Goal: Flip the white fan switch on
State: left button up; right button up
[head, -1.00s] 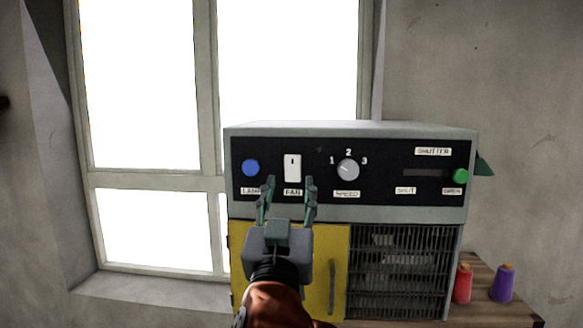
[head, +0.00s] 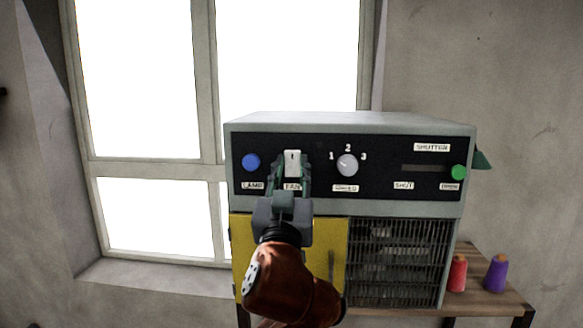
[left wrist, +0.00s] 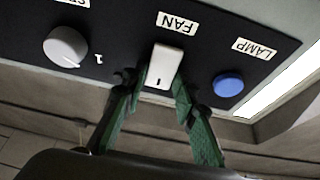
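The white fan switch (head: 292,161) is a tall white rocker with a short dark mark near its upper end, set above the FAN label on the black panel of a grey box. My left gripper (head: 291,170) is at the panel, its two fingers apart on either side of the switch's lower part. In the left wrist view, which shows the panel upside down, the switch (left wrist: 164,66) lies between the green fingertips (left wrist: 160,85). I cannot tell whether they touch it. My right gripper is not in view.
The blue lamp button (head: 251,162) is left of the switch, and the speed knob (head: 347,165) is to its right. The green shutter slider handle (head: 459,172) is at the OPEN end.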

pick_arm(q)
grip_shut()
jog(key=shift+r+g, duration=0.2)
jog(key=shift+g, duration=0.2)
jog(key=shift+d+r+g, duration=0.1)
jog(key=shift+r+g, duration=0.05)
jog(key=shift+g, duration=0.25)
jog(key=shift+r+g, duration=0.1)
jog(key=shift+g, duration=0.7)
jog(key=o, duration=0.5)
grip_release()
jog(key=shift+w, duration=0.1)
jog(key=s, duration=0.8)
jog(key=s+f, duration=0.1)
jog(key=s, duration=0.3)
jog(key=shift+f, duration=0.1)
